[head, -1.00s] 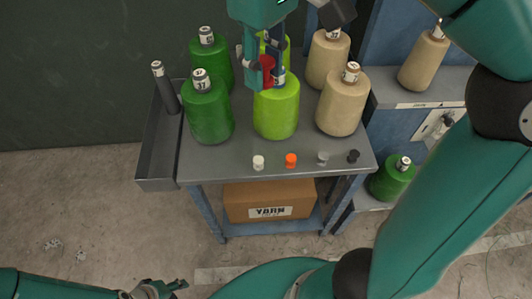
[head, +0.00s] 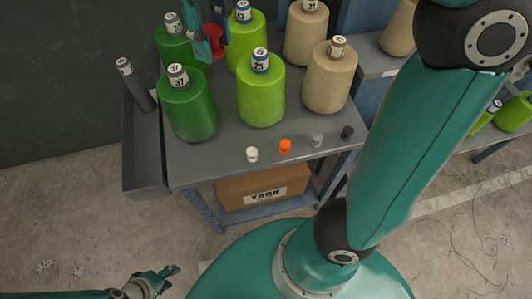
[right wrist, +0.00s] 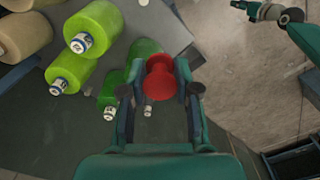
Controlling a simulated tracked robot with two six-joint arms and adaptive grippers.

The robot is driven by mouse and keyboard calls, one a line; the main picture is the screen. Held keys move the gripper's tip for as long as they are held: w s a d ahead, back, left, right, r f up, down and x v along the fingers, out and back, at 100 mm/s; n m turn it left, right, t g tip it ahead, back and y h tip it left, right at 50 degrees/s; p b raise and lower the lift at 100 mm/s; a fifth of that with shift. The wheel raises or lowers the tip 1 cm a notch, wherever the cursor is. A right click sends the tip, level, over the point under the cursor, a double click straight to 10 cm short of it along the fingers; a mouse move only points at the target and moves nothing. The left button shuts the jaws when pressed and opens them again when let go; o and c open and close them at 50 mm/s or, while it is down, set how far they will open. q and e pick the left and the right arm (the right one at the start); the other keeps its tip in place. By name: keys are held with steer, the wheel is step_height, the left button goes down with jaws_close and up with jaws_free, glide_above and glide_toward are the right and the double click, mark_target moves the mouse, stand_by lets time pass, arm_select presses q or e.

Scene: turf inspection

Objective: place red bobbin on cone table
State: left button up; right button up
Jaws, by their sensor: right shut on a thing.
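The red bobbin (head: 213,42) is a small spool with flared ends, high over the back left of the cone table in the head view. My right gripper (head: 208,36) is shut on it; in the right wrist view the bobbin (right wrist: 160,80) sits between the two fingers. The cone table (head: 205,157) has a grey top and bears green, lime and beige yarn cones. In the head view the bobbin appears between the back dark green and lime cones; its height above the top is hard to tell. My left gripper (head: 166,279) is empty, low at the lower left, its fingers apart.
White (head: 252,154), orange (head: 285,147), grey (head: 317,140) and black (head: 347,132) small pieces line the table's front edge. A grey side trough (head: 143,150) holds a dark tube. A yarn carton (head: 262,188) stands on the lower shelf. The front strip is otherwise clear.

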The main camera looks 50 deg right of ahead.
steer(key=w+a+f+n+b, duration=0.1)
steer(key=w+a+f, duration=0.2)
steer(key=w+f, duration=0.15)
steer(key=w+a+f+b, duration=0.1)
steer(key=w+a+f, duration=0.2)
steer(key=f, duration=0.3)
steer(key=n+b, duration=0.2)
glide_above(186, 172)
step_height(186, 172, down, 11)
step_height(186, 172, down, 20)
steer(key=shift+f+b, duration=0.1)
steer(key=shift+b, duration=0.25)
steer(key=o, duration=0.9)
steer(key=shift+o, duration=0.2)
